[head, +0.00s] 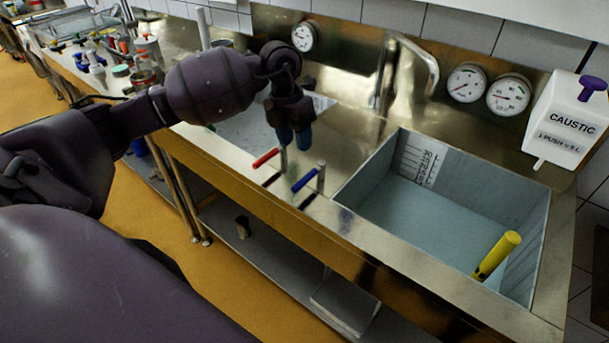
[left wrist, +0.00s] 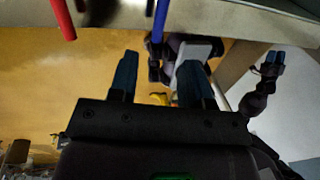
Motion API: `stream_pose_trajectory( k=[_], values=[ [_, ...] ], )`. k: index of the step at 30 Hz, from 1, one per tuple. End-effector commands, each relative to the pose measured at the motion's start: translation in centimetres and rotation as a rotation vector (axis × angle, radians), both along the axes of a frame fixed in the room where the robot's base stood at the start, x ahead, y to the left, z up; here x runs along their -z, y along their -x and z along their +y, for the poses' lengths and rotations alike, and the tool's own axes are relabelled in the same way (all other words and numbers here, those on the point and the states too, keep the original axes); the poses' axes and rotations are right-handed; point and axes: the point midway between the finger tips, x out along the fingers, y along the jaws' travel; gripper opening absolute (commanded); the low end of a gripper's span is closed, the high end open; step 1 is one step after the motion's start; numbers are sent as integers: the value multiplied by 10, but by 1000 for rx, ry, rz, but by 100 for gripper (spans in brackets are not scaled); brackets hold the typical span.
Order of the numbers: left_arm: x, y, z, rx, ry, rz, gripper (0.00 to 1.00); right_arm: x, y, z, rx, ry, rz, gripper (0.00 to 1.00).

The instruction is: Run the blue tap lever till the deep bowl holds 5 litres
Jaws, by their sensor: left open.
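The blue tap lever (head: 305,181) stands on the steel counter's front strip, just right of a red lever (head: 265,158). Both also show in the left wrist view, the blue one (left wrist: 160,20) between my fingers' lines and the red one (left wrist: 63,20) at the left. My left gripper (head: 295,143) is open and empty, pointing down above and behind the levers, apart from them. The deep bowl (head: 345,190) is the right basin, with a printed scale (head: 422,160) on its wall. Its pale blue inside may be water; the level is unreadable. My right gripper (left wrist: 274,58) shows small in the left wrist view.
A yellow handle (head: 497,255) sticks up in the deep bowl's front right. A bent spout (head: 425,62) rises behind it. A white caustic container (head: 567,120) hangs at the right, beside dials (head: 508,94). A second basin (head: 240,130) lies behind my left arm.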

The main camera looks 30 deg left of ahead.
Motion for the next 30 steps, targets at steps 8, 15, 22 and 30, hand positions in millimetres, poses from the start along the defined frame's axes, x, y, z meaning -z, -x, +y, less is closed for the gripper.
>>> stream_pose_trajectory(
  k=[8, 15, 22, 30],
  values=[
    [42, 1, -9, 0, 3, 4, 44, 3, 9, 1, 5, -4, 17, 43],
    [79, 2, -17, -1, 3, 4, 44, 2, 7, -2, 3, 2, 14, 43],
    [97, 2, -20, -1, 2, 2, 44, -1, 2, -1, -2, 4, 3, 43],
    [100, 2, -20, -1, 1, 1, 44, -3, -1, -1, -3, 5, -2, 43]
  ],
)
